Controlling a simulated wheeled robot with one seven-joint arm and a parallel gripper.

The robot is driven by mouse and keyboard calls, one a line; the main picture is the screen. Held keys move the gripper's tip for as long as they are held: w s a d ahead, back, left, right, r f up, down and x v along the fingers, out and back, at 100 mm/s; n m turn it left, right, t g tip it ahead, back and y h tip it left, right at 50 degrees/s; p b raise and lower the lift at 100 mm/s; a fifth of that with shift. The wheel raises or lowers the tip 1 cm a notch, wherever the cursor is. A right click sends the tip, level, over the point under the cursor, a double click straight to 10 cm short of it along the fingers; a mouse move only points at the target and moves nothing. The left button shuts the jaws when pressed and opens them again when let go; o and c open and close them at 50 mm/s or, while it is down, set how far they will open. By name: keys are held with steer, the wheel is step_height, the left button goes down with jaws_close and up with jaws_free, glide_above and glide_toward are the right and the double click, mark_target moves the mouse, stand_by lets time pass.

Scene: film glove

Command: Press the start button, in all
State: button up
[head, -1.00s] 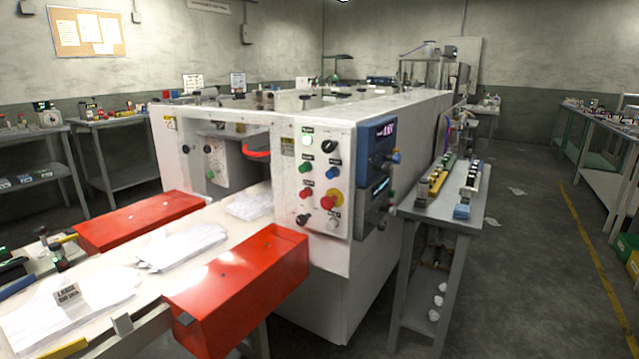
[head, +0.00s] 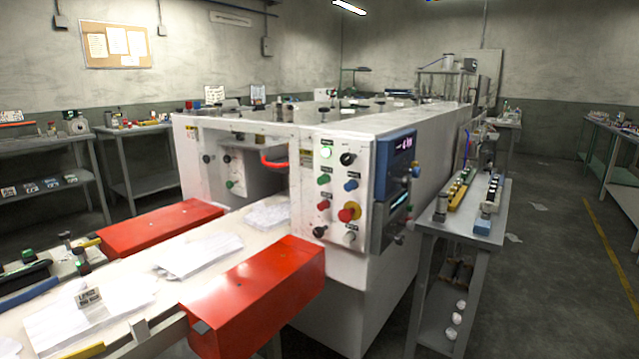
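In the head view, a white machine (head: 345,269) stands in the middle with a control panel (head: 337,195) on its front right corner. The panel carries a pale lit green button (head: 326,152), a black knob (head: 347,158), a green button (head: 323,180), a blue button (head: 351,185), a red button (head: 323,205), a red mushroom button on yellow (head: 347,214), a black knob (head: 319,231) and a white button (head: 349,236). Their small labels are too blurred to read, so I cannot tell which is marked start. My gripper is not in view.
A feed table (head: 150,268) with film sheets and two red guard boxes (head: 262,290) juts toward me. A blue display unit (head: 395,170) sits right of the panel. A narrow grey side table (head: 450,222) stands at the machine's right. The floor (head: 560,270) farther right is open.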

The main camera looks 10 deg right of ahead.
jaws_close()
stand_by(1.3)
